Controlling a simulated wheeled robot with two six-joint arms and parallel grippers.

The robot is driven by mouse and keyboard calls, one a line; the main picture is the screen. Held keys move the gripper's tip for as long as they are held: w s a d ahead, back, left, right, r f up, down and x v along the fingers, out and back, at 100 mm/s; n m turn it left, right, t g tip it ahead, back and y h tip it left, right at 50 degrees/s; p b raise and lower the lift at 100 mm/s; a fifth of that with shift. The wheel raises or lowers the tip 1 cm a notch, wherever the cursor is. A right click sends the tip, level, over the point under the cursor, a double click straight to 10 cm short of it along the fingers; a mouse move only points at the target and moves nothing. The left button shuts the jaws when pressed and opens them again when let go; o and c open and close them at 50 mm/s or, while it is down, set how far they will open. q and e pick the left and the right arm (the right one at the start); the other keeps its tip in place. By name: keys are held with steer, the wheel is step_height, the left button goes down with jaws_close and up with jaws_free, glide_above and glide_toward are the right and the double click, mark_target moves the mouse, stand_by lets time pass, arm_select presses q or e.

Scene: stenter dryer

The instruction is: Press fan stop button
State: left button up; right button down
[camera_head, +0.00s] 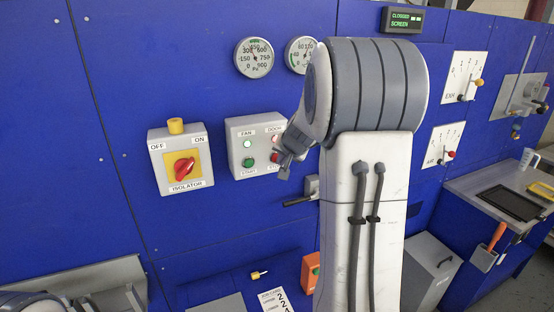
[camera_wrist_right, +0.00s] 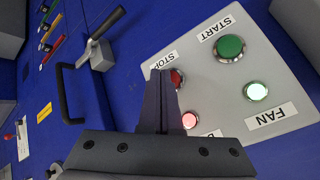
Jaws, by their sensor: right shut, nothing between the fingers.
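The grey fan control box (camera_head: 236,130) is on the blue wall, with a green START button (camera_head: 248,162), a lit FAN lamp (camera_head: 247,143) and a STOP button at its lower right. In the right wrist view the box appears turned over, and the red STOP button (camera_wrist_right: 177,77) is partly hidden behind my fingers. The green START button (camera_wrist_right: 229,46) is clear of them. My right gripper (camera_head: 283,171) is shut and empty, in front of the STOP corner; its fingertips (camera_wrist_right: 160,74) overlap the button's edge. I cannot tell whether they touch it. My left gripper is not in view.
The isolator box (camera_head: 158,148) with its red rotary switch is left of the fan box. Gauges (camera_head: 254,57) are above. A dark lever handle (camera_wrist_right: 106,23) and a black pull handle (camera_wrist_right: 66,95) stand out near the fan box.

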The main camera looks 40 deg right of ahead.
steer(key=shift+w+d, duration=0.1)
steer(key=shift+w, duration=0.4)
stand_by(0.3)
stand_by(0.4)
steer(key=shift+s+a+b, duration=0.2)
steer(key=shift+s+b, duration=0.25)
steer(key=shift+s, duration=0.45)
steer(key=shift+s, duration=0.15)
steer(key=s+b, duration=0.1)
steer(key=s, duration=0.1)
steer(key=s+a+b, duration=0.1)
steer(key=s, duration=0.1)
steer(key=shift+s+a+b, duration=0.1)
steer(key=shift+s+b, duration=0.2)
steer(key=shift+b, duration=0.1)
